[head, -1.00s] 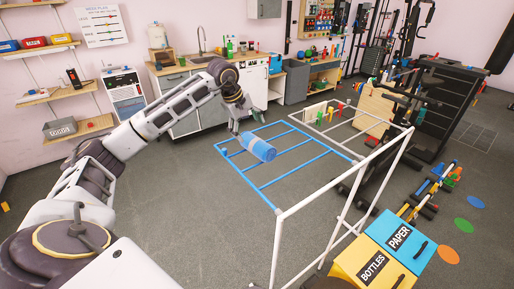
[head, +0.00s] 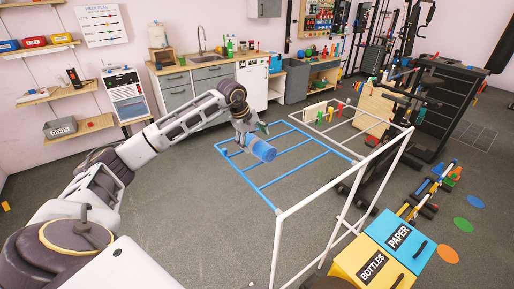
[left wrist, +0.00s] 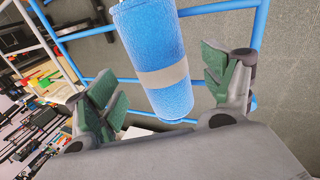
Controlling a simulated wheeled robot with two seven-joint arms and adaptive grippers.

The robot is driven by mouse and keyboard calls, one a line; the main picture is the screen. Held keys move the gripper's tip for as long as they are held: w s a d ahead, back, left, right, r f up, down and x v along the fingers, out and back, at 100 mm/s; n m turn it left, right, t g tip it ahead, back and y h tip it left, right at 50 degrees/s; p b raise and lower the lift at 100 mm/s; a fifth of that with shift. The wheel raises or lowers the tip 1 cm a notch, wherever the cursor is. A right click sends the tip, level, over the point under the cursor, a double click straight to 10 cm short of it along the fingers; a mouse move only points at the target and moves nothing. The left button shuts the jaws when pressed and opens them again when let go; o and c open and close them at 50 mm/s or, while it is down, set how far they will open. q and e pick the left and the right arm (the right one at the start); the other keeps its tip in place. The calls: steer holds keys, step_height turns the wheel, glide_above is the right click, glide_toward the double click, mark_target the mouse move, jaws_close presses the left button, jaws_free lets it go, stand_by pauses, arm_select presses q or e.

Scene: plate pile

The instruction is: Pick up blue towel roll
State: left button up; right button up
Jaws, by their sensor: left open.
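The blue towel roll (head: 264,151) lies on the blue bars of the drying rack (head: 262,188). In the left wrist view the roll (left wrist: 150,50) is blue with a beige band around it and points toward the gripper. My left gripper (head: 248,136) is open at the roll's far left end in the head view. In the left wrist view its green-padded fingers (left wrist: 160,82) stand apart on either side of the roll, with gaps visible; whether the roll's end lies fully between them I cannot tell. My right gripper is not in view.
White rack posts (head: 276,245) rise at the near right. The blue paper bin (head: 384,226) and yellow bottles bin (head: 350,262) stand front right. The floor left of the rack is clear.

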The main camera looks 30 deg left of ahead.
mark_target(255, 142)
arm_select(q)
steer(key=x, duration=0.4)
steer(key=shift+p, duration=0.4)
steer(key=shift+w+f, duration=0.2)
steer(key=shift+f, duration=0.3)
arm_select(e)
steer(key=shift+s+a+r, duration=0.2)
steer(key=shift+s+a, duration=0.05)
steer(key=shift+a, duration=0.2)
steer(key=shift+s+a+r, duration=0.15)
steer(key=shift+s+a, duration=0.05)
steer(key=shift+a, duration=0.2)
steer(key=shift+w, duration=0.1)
